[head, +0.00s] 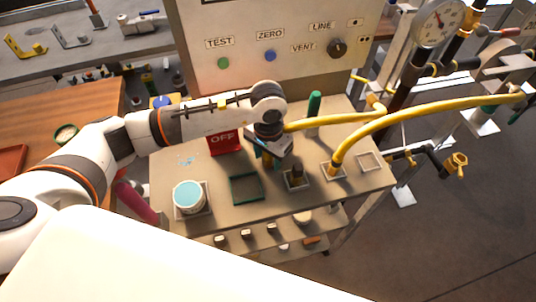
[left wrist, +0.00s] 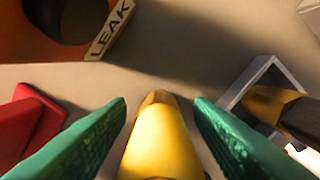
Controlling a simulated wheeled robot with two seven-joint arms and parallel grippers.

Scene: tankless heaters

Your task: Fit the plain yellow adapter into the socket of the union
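My left gripper (head: 268,150) is above the middle of the bench, pointing down. In the left wrist view its two green fingers (left wrist: 160,105) are apart. A plain yellow tapered piece (left wrist: 162,145) with a brownish tip lies between them, with a narrow gap on each side. I cannot tell whether it is the adapter or a hose end. A dark and yellow fitting (head: 297,176) stands in a square holder right of the gripper; it also shows in the left wrist view (left wrist: 272,103). I cannot make out the union for certain. My right gripper is not in view.
A yellow hose (head: 430,108) arches right from a holder; another runs behind my gripper. A red OFF block (head: 224,142), a white cup (head: 188,196) and an empty green-edged tray (head: 233,190) are nearby. An orange LEAK item (left wrist: 125,15) is close. The panel (head: 262,75) stands behind.

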